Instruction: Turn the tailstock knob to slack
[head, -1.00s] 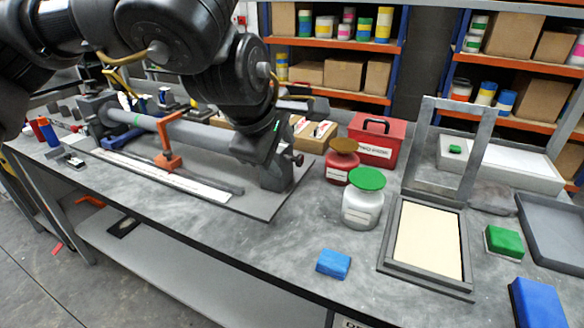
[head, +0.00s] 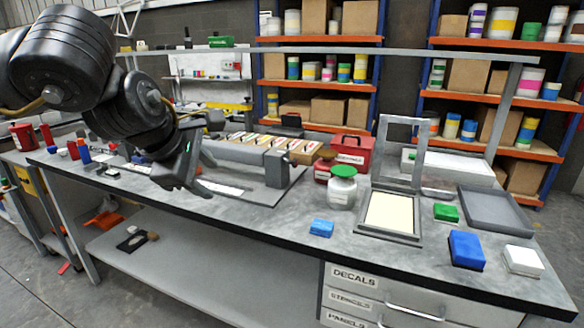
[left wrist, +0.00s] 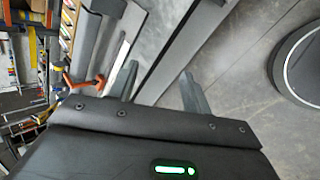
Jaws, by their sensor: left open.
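The tailstock (head: 278,168) is the grey block at the right end of the long fixture on the bench. Its knob is too small to make out clearly now. A grey tube (head: 240,151) runs left from the tailstock, partly behind my arm. My left gripper (head: 184,186) is open and empty, in front of the fixture and well left of the tailstock, apart from it. In the left wrist view the two fingers (left wrist: 158,88) stand apart over the bench edge, with nothing between them. An orange clamp (left wrist: 85,83) shows left of them. My right gripper is not in view.
Right of the fixture stand a red jar (head: 323,170), a green-lidded white jar (head: 342,188), a red box (head: 352,153) and a hinged frame (head: 390,236). A blue block (head: 321,228) lies near the front edge. The bench front before the tailstock is clear.

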